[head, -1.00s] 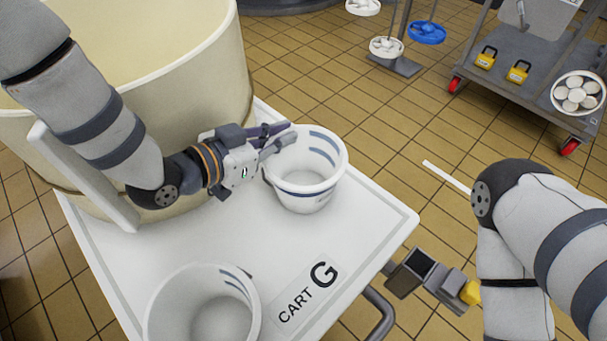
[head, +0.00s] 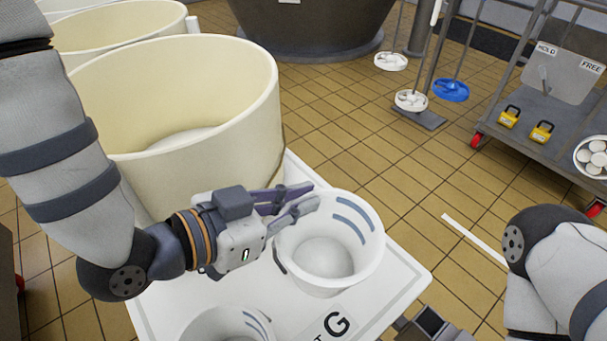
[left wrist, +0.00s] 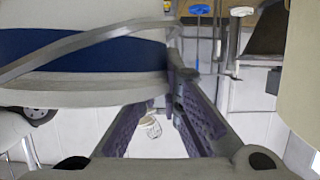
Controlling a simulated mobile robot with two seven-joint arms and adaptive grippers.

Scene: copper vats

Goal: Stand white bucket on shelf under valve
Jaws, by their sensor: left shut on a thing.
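The white bucket (head: 325,280) with blue marks inside its rim is over the white cart top, upright and apparently lifted clear of it. My left gripper (head: 300,200) is at the bucket's left far rim, shut on it; the exact grip point is unclear. In the left wrist view the bucket's blue-banded side (left wrist: 80,55) fills the upper left, with a curved handle across it beside the fingers (left wrist: 172,105). My right gripper is out of view; only its arm shows at the right. I cannot make out the shelf under the valve.
A second white bucket (head: 215,325) stands on the cart (head: 405,285), marked G. Large cream tubs (head: 190,100) stand behind. A grey trolley (head: 560,115) with yellow padlocks is at right. Open floor lies between.

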